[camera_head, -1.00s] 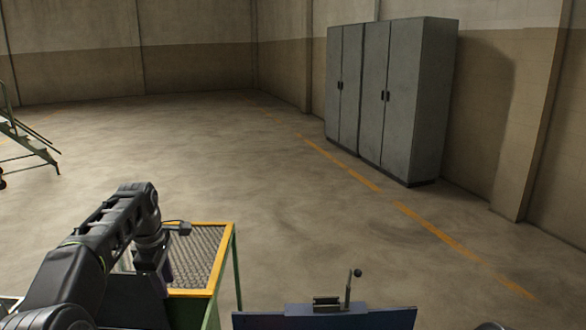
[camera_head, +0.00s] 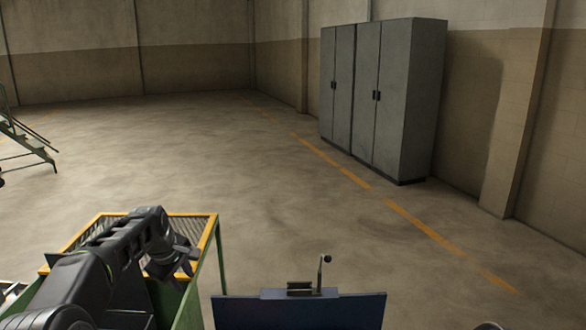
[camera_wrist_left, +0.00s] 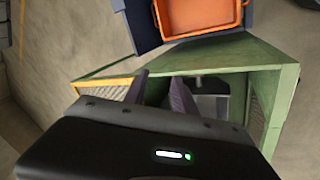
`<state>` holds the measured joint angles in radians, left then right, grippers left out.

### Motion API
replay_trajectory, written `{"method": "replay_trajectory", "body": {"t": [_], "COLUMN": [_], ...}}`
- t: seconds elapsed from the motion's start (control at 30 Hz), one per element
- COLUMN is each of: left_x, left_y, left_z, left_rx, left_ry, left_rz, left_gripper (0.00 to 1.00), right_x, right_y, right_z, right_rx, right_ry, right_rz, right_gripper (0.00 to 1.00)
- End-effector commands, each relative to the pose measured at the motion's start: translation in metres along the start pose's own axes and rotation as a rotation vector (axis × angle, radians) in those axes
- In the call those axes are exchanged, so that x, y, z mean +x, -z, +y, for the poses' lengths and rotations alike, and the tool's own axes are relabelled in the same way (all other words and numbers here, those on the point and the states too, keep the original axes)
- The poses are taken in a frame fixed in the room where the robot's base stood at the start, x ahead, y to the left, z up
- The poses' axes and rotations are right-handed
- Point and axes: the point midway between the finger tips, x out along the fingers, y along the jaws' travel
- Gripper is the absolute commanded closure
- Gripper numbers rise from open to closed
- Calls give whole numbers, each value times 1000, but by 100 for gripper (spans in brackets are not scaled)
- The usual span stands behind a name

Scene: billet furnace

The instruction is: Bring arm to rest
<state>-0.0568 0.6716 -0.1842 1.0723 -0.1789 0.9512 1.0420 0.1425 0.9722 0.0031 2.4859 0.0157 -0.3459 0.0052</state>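My left arm (camera_head: 98,262) comes in from the lower left in the head view, bent over a green-framed stand. Its wrist hangs down at the stand's right side, and the gripper fingers cannot be made out there. In the left wrist view my left gripper (camera_wrist_left: 158,84) shows two purple-grey fingers spread apart with nothing between them. My right gripper is not in view; only a dark rounded piece shows at the bottom edge of the head view.
The green stand with yellow rim (camera_head: 206,215) and mesh top is below the left arm. A dark blue panel (camera_head: 300,311) with a lever (camera_head: 321,272) is at front centre. The wrist view shows an orange tray (camera_wrist_left: 197,16). Grey cabinets (camera_head: 384,98) stand right; open floor lies between.

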Motion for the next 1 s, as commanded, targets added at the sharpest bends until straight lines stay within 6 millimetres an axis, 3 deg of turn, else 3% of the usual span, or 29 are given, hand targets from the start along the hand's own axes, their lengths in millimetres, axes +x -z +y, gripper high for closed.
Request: {"method": "replay_trajectory", "body": {"t": [0.17,0.27,0.4,0.53,0.67,0.8,0.9,1.0], "left_x": [67,110,173,211,223,212,197,184], "left_y": [-43,-80,-152,-224,-294,-361,-396,-420], "left_z": [-12,-31,-88,-160,-240,-326,-373,-404], "left_rx": [237,377,584,736,845,898,889,877], "left_ry": [-61,-94,-131,-147,-141,-110,-76,-45], "left_rz": [-27,-48,-92,-143,-211,-314,-395,-468], "left_gripper": [67,67,67,67,67,67,67,67], "right_x": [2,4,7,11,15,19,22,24], "right_y": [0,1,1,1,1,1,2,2], "right_z": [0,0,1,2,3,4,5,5], "right_rx": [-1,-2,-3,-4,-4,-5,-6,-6], "right_ry": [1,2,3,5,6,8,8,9], "right_rz": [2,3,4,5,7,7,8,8], "right_gripper": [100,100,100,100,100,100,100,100]}}
